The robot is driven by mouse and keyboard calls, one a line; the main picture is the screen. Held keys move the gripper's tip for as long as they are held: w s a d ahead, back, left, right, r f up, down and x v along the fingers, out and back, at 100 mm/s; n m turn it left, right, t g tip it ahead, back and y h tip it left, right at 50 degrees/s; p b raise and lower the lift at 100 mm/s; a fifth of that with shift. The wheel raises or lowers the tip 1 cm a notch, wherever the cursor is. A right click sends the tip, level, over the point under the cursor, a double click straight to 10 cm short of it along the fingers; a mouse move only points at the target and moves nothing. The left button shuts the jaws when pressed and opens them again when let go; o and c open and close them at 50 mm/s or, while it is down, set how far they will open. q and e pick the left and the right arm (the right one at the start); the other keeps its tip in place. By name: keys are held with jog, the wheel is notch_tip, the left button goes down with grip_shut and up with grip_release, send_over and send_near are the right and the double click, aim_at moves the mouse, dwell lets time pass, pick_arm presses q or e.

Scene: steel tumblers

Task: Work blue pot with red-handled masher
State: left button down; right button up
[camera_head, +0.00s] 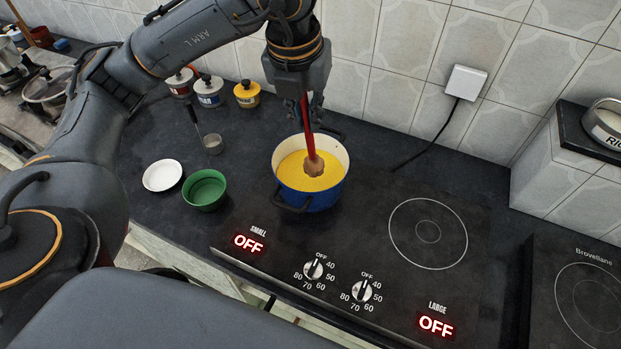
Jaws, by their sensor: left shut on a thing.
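The blue pot (311,200) stands on the small burner side of the black cooktop, with yellow food (297,180) inside and a dark side handle toward me. My left gripper (304,105) points down above the pot and is shut on the red handle of the masher (308,135). The masher is nearly upright, and its brown lower end is in the pot at the yellow food's surface. How deep it goes is hidden. My right gripper is not in view.
A green bowl (204,190), a white dish (162,175) and a ladle (212,143) lie left of the pot. Several lidded jars (247,94) stand by the tiled wall. The large burner (428,233) is bare, and both displays read OFF.

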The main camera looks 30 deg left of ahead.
pick_arm(q)
jog(key=shift+r, duration=0.1)
notch_tip(320, 180, up, 5)
jog(key=p, duration=0.4)
dwell(0.7)
